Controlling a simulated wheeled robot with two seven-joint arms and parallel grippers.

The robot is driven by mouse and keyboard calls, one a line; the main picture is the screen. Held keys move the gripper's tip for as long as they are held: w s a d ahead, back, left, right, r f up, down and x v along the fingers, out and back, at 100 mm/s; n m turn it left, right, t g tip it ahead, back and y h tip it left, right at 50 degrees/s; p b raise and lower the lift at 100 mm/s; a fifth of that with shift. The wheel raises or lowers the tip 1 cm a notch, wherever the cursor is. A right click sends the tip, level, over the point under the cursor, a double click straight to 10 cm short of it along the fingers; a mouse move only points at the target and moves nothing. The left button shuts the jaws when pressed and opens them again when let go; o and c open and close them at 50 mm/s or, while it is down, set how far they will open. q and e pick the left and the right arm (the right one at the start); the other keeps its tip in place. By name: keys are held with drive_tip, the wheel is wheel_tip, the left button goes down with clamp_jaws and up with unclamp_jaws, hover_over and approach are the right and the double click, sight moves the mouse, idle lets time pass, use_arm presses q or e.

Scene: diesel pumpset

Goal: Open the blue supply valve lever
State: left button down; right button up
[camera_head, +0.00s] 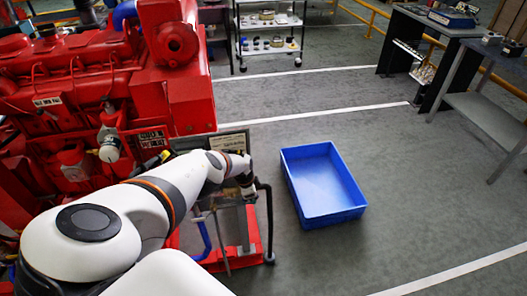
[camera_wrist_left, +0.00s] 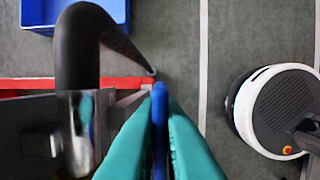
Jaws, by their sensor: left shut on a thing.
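The blue supply valve lever (camera_wrist_left: 159,100) shows in the left wrist view as a narrow upright blue strip. The teal fingers of my left gripper (camera_wrist_left: 160,125) are shut on it, one on each side. A shiny metal fitting (camera_wrist_left: 76,135) and a thick dark bent pipe (camera_wrist_left: 78,50) lie just left of the fingers. In the head view my left gripper (camera_head: 246,186) is at the right end of the red engine's stand, beside a black upright pipe (camera_head: 266,215). The lever cannot be made out there. My right gripper is not in view.
The red diesel engine (camera_head: 70,85) fills the left of the head view. A blue bin (camera_head: 325,185) lies on the floor to the right of my gripper. A shelf cart (camera_head: 270,30) and grey tables (camera_head: 480,90) stand farther back. Open grey floor lies between them.

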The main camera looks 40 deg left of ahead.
use_arm(q)
drive_tip(key=shift+w+d+f, duration=0.1)
drive_tip(key=shift+w+f, duration=0.05)
drive_tip(key=shift+f, duration=0.1)
drive_tip(key=shift+f+g+y+b, duration=0.15)
drive_tip(key=shift+g+y+b, duration=0.15)
drive_tip(key=shift+g+b, duration=0.1)
drive_tip(key=shift+f, duration=0.15)
drive_tip(key=shift+f+g+y+b, duration=0.2)
drive_tip(key=shift+g+y+b, duration=0.1)
drive_tip(key=shift+g+b, duration=0.15)
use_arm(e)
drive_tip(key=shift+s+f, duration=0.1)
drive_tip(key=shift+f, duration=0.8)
use_arm(q)
drive_tip(key=shift+s+f, duration=0.1)
drive_tip(key=shift+s, duration=0.15)
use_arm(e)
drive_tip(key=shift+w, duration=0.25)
use_arm(q)
drive_tip(key=c, duration=1.6)
unclamp_jaws()
drive_tip(key=shift+o, duration=0.2)
drive_tip(key=shift+w, duration=0.1)
